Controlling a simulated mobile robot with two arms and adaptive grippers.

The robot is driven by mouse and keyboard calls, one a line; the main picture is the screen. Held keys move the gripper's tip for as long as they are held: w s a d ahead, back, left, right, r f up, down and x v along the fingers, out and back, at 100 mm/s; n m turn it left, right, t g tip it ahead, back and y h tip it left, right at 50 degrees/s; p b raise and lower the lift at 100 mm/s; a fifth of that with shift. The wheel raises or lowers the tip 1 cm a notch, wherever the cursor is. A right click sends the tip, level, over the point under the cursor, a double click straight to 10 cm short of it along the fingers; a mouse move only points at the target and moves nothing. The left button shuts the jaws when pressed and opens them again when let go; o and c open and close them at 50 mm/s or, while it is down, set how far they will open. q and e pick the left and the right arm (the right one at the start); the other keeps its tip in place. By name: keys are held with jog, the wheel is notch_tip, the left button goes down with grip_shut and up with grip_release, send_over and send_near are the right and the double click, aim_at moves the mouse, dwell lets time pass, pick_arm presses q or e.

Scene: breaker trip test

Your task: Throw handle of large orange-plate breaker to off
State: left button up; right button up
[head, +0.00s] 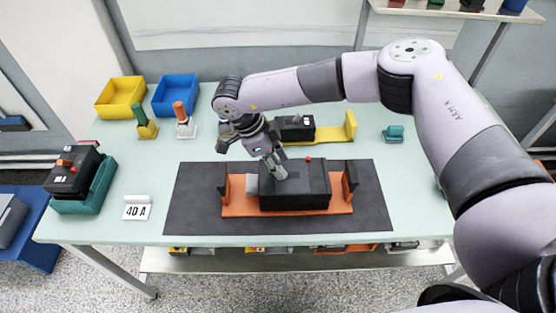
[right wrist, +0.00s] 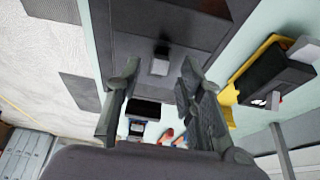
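The large breaker (head: 300,190) is a black box on an orange plate (head: 235,208) with upright black end brackets, lying on a dark mat (head: 375,210). A small red spot shows on its top. My right gripper (head: 278,172) is over the left part of its top and hides some of it. In the right wrist view my right gripper's fingers (right wrist: 160,88) are spread apart with nothing clamped. A short black piece with a grey face (right wrist: 160,61), apparently the handle, shows between the fingertips, with gaps on both sides. My left gripper is not in view.
A smaller breaker on a yellow plate (head: 337,134) stands behind. Yellow (head: 120,97) and blue (head: 175,95) bins and two tools are at the back left. A breaker in a teal cradle (head: 85,199) and a 40 A sign (head: 137,207) are at left.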

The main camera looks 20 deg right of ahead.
jog(key=shift+d+f, duration=0.15)
jog(key=shift+f, duration=0.25)
grip_shut()
dwell(0.4)
